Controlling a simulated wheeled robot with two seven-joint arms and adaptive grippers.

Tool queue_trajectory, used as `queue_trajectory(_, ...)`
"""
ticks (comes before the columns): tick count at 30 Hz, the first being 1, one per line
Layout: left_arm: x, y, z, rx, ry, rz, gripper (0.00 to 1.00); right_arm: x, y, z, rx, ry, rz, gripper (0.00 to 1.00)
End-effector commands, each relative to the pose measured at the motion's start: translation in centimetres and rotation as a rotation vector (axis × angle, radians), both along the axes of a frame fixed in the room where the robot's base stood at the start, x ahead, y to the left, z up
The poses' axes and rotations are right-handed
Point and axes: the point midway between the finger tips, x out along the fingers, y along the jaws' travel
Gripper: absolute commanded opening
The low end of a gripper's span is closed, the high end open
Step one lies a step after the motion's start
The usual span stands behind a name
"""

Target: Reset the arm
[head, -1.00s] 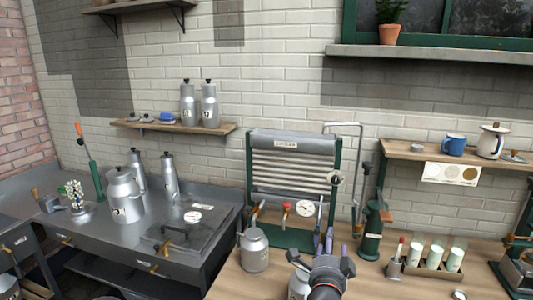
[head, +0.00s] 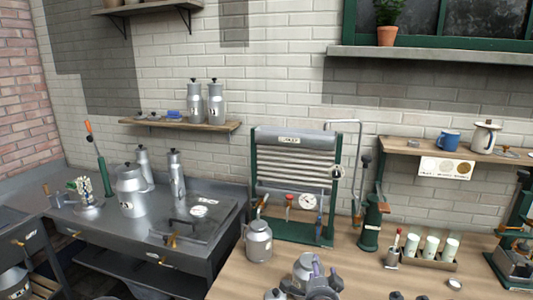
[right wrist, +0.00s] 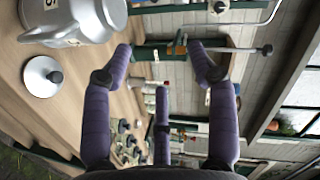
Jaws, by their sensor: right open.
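My right gripper (head: 322,277) is low in the middle of the head view, in front of a metal can (head: 303,264) and partly covering it. In the right wrist view its purple fingers (right wrist: 160,62) are spread apart with nothing between them. A grey metal can (right wrist: 85,18) with a label and a loose round lid (right wrist: 42,76) show at the left of that view, apart from the fingers. My left gripper is not in view.
A green-framed roller machine (head: 295,185) stands at the back of the wooden counter (head: 232,275). Another metal can (head: 258,241) stands left of my gripper. A green hand pump (head: 371,225) and a rack of pale cups (head: 430,246) are at the right.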

Motion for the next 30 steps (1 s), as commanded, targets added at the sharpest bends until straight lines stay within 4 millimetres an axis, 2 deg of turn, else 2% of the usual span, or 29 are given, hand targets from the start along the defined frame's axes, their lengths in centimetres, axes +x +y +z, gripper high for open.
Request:
queue_trajectory(1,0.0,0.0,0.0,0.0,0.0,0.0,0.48,0.0,0.1,-2.0,-0.025,0.045,0.021,0.58)
queue_trajectory(5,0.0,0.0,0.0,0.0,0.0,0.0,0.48,-0.5,0.6,-7.8,-0.108,0.175,0.102,0.58)
queue_trajectory(9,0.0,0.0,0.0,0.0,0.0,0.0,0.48,-2.5,1.2,-15.8,-0.204,0.359,0.232,0.58)
queue_trajectory(11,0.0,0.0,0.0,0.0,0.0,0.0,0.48,-3.9,1.5,-19.2,-0.239,0.439,0.293,0.58)
queue_trajectory(15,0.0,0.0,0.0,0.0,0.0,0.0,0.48,-8.1,2.1,-26.5,-0.3,0.619,0.447,0.58)
queue_trajectory(17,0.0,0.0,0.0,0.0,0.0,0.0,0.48,-10.3,2.3,-29.4,-0.317,0.693,0.519,0.58)
queue_trajectory(21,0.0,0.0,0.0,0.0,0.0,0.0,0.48,-16.4,3.1,-35.3,-0.337,0.856,0.696,0.58)
queue_trajectory(25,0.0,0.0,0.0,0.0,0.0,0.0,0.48,-22.4,3.9,-39.2,-0.33,0.98,0.864,0.58)
queue_trajectory(27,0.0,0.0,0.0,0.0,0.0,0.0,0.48,-25.3,4.3,-40.6,-0.321,1.029,0.942,0.58)
queue_trajectory(30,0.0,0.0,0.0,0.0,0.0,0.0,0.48,-28.4,4.9,-41.8,-0.307,1.077,1.03,0.58)
